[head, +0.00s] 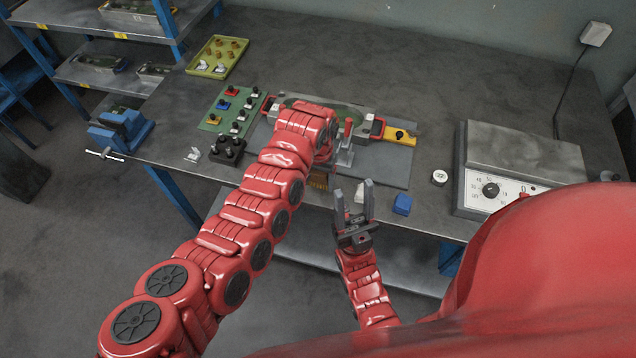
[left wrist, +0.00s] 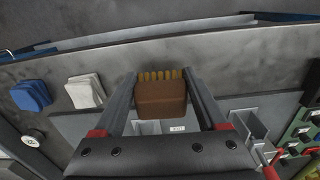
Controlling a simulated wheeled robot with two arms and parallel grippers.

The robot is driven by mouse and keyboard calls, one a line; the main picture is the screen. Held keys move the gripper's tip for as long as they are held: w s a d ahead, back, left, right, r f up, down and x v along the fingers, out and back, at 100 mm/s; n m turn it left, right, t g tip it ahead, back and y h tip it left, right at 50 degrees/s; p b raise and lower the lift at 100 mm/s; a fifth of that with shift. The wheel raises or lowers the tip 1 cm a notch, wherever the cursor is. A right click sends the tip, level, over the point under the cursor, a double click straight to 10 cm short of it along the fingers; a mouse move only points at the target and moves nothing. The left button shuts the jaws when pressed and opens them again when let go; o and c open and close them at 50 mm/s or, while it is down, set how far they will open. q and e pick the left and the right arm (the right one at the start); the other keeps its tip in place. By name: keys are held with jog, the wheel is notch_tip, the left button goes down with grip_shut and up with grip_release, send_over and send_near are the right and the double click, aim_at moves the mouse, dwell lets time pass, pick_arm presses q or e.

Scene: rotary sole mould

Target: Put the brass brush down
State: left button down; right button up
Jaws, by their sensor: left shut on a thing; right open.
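The brass brush (left wrist: 162,101) has a brown block body and a row of yellow bristles. In the left wrist view it sits between the two fingers of my left gripper (left wrist: 161,79), which is shut on it. Its bristles point towards the bench's front edge. In the head view only part of the brush (head: 318,182) shows below my left wrist, near that edge; the arm hides the fingers. I cannot tell whether the brush touches the bench (head: 440,200). My right gripper (head: 354,192) is open and empty, to the right of the brush at the front edge.
Behind is the mould on a grey plate (head: 396,165). A round white-topped piece (head: 439,177) stands between.

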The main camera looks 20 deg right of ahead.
aim_at(318, 185)
pick_arm(q)
jog(key=shift+w+d+r, duration=0.1)
jog(key=shift+w+r, duration=0.1)
jog(key=shift+w, duration=0.25)
jog(key=shift+f+p, duration=0.45)
jog(key=shift+f, duration=1.4)
jog(key=shift+f, duration=0.1)
jog(key=shift+f+b, duration=0.25)
jog(key=shift+b, duration=0.15)
jog(key=shift+c, duration=1.2)
grip_release()
jog(key=shift+s+r, duration=0.1)
jog(key=shift+s, duration=0.05)
jog(key=shift+o, duration=1.2)
